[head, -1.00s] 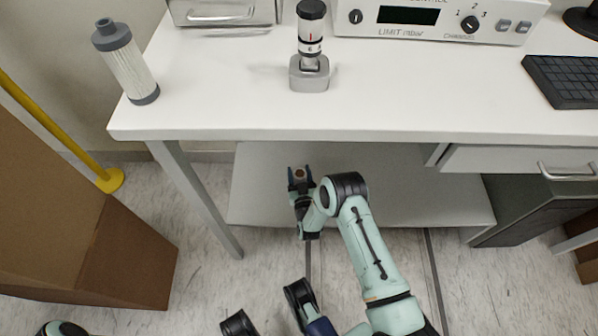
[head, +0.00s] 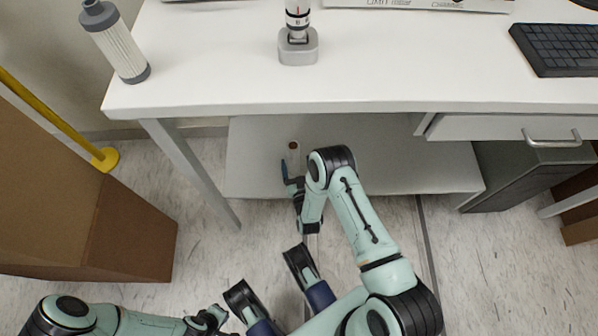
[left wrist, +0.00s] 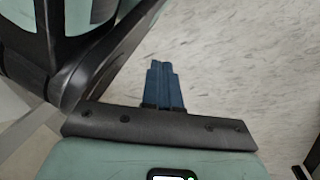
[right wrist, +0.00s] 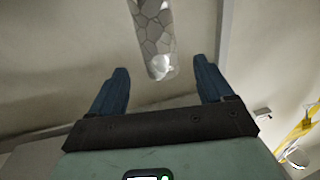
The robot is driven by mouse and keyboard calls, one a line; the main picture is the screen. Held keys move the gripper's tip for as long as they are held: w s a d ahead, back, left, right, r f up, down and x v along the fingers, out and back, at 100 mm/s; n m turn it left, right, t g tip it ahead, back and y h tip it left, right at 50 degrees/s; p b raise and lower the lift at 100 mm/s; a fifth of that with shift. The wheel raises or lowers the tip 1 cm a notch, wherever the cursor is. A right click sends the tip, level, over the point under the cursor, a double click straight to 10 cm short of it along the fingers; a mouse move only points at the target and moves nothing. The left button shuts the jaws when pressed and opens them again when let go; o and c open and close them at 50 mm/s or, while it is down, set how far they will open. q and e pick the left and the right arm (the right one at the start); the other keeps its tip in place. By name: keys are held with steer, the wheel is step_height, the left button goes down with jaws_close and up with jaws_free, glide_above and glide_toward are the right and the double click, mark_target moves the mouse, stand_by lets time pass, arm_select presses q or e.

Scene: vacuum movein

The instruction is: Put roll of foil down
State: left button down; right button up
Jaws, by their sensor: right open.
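The roll of foil (right wrist: 155,38) is a silvery, crinkle-patterned cylinder in the right wrist view. In the head view its round brown-centred end (head: 294,146) shows above the lower shelf (head: 390,165) under the table. My right gripper (right wrist: 160,68) is open, its blue fingers wide apart on either side of the roll's near end, with clear gaps. In the head view my right gripper (head: 292,168) is just on the near side of the roll, partly hidden by its own arm. My left gripper (left wrist: 164,65) is shut and empty, over the floor.
The white tabletop (head: 400,75) overhangs the shelf. On it stand a filter cartridge (head: 118,42), a grey-based device (head: 298,48) and a keyboard (head: 560,48). A table leg (head: 190,175) and cardboard box (head: 90,220) stand at left. A drawer (head: 500,133) is at right.

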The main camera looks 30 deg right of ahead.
arm_select(q)
steer(key=shift+w+d+r+t+p, duration=0.1)
steer(key=shift+w+r+t+p, duration=0.15)
steer(key=shift+w+r, duration=0.35)
steer(key=shift+w+d+r+t+p, duration=0.1)
steer(key=shift+w+r+t+p, duration=0.2)
steer(key=shift+w, duration=0.35)
arm_select(e)
steer(key=v, duration=0.4)
arm_select(q)
steer(key=shift+s+a, duration=0.1)
